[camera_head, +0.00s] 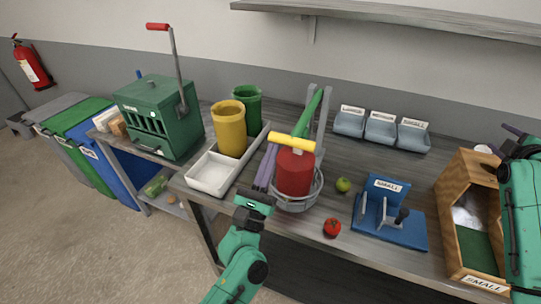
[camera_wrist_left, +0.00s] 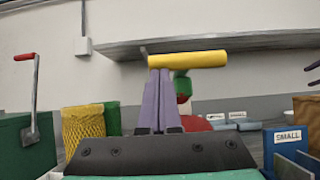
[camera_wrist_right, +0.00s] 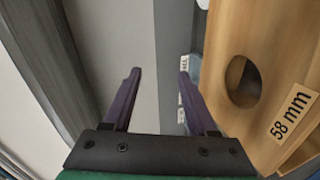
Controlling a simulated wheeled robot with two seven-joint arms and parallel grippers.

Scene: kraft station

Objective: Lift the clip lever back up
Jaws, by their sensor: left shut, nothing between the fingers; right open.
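Which lever is the clip lever is not labelled. A green arm with a yellow crossbar handle (camera_head: 292,142) rises above a red cylinder (camera_head: 295,172) in a wire basket. A red-handled lever (camera_head: 158,27) stands upright on a green box (camera_head: 160,118). My left gripper (camera_head: 266,165) is shut and empty beside the red cylinder; in the left wrist view the yellow handle (camera_wrist_left: 188,60) shows just beyond its fingertips; contact is unclear. My right gripper (camera_wrist_right: 160,68) is open and empty near the wooden box.
A wooden box (camera_head: 452,205) stands at the right. A green apple (camera_head: 343,185) and a tomato (camera_head: 332,227) lie on the table. A white tray (camera_head: 196,181) and a yellow container (camera_head: 229,128) are left of the cylinder. Grey bins (camera_head: 381,132) sit at the back.

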